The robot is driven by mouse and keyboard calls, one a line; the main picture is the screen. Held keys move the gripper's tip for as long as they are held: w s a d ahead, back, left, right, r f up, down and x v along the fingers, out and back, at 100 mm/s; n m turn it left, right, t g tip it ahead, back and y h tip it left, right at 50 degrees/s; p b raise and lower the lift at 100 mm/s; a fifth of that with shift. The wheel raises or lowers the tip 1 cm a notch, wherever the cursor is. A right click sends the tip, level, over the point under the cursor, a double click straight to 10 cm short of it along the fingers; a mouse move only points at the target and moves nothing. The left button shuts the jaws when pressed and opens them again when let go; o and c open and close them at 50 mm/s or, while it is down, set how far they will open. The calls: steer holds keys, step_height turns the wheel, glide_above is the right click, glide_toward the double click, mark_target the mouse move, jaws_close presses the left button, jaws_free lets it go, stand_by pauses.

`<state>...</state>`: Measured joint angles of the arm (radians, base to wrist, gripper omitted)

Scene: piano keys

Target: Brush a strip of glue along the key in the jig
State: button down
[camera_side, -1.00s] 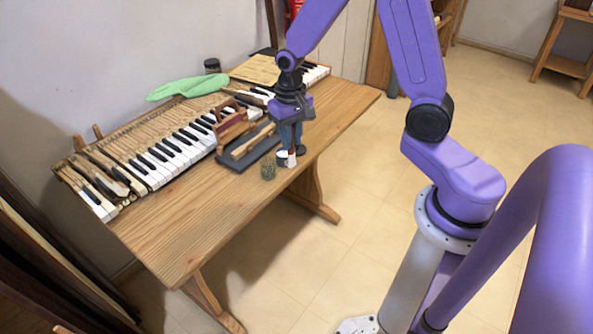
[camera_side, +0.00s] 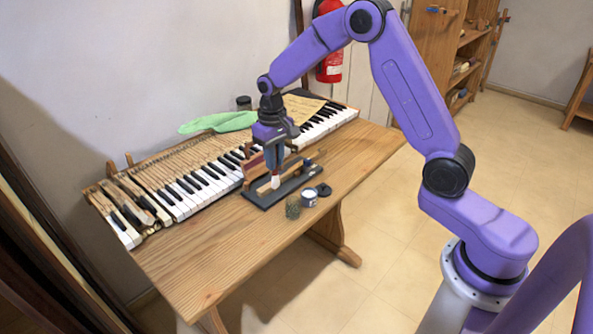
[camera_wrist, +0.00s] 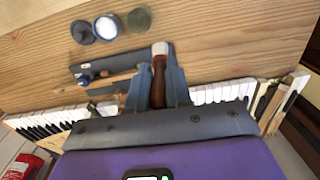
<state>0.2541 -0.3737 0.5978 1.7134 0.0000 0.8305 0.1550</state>
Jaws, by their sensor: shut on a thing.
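My gripper (camera_side: 276,168) is shut on a brush and points down over the jig. The brush (camera_wrist: 158,75) has a brown handle between my fingers and a pale tip; its tip also shows in the side view (camera_side: 275,182). The jig (camera_side: 257,198) is a dark flat base with a pale wooden key (camera_side: 264,188) lying along it. The brush tip is over or at the key; I cannot tell if it touches. In the wrist view the jig (camera_wrist: 90,69) and key (camera_wrist: 112,82) lie left of the brush. The white glue pot (camera_side: 308,198) stands open in front of the jig.
The table's front left is clear.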

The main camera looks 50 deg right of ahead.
steer(key=w+r, duration=0.1)
steer(key=w, duration=0.7)
steer(key=f, duration=0.5)
steer(key=d+f, duration=0.1)
steer(key=f, duration=0.2)
steer(key=shift+w, duration=0.15)
steer(key=shift+d, duration=7.1)
steer(key=shift+a, duration=7.1)
steer(key=shift+a+r, duration=0.15)
step_height(320, 180, up, 8)
